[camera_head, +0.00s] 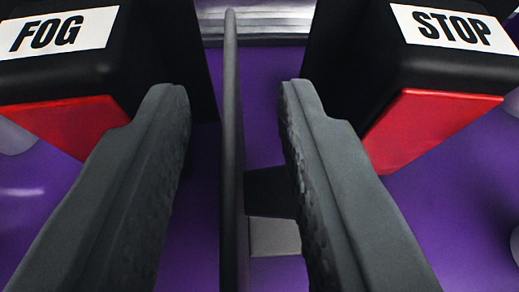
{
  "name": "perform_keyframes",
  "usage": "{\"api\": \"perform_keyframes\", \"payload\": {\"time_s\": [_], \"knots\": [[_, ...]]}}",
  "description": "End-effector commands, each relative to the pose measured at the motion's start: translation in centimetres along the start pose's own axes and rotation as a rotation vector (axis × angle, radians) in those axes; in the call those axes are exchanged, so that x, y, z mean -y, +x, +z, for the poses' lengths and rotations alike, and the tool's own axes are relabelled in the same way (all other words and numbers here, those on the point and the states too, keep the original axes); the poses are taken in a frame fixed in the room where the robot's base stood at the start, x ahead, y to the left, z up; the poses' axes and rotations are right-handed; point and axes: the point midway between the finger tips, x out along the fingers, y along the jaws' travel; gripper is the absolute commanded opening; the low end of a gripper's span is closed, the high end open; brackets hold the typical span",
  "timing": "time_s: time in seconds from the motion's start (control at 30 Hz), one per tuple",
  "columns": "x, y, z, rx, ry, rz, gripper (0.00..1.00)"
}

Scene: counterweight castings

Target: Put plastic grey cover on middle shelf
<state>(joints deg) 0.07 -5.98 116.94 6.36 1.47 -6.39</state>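A thin dark grey upright panel (232,150), seen nearly edge-on, runs from the top to the bottom of the view; it may be the plastic grey cover, but its face is hidden. My gripper (235,90) is open, with one dark grey finger on each side of the panel. No shelf can be made out.
Black blocks with red undersides stand on both sides, labelled FOG (48,33) at left and STOP (453,28) at right. A purple surface (450,215) lies around them. A silvery ridged strip (265,25) crosses the top. A small light grey patch (274,237) shows low between the fingers.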

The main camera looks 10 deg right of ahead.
Motion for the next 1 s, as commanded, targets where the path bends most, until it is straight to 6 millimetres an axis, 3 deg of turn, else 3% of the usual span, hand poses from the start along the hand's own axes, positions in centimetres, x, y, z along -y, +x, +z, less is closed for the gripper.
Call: {"api": "perform_keyframes", "payload": {"time_s": [0.3,0.43,0.47,1.0], "knots": [[-0.01,0.32,0.04,0.001,0.0,0.0,0.27],[-0.01,0.31,0.04,0.001,0.0,0.0,0.02],[-0.01,0.31,0.04,0.001,0.0,0.0,0.0],[-0.01,0.29,0.03,0.0,0.0,0.0,0.0]]}}
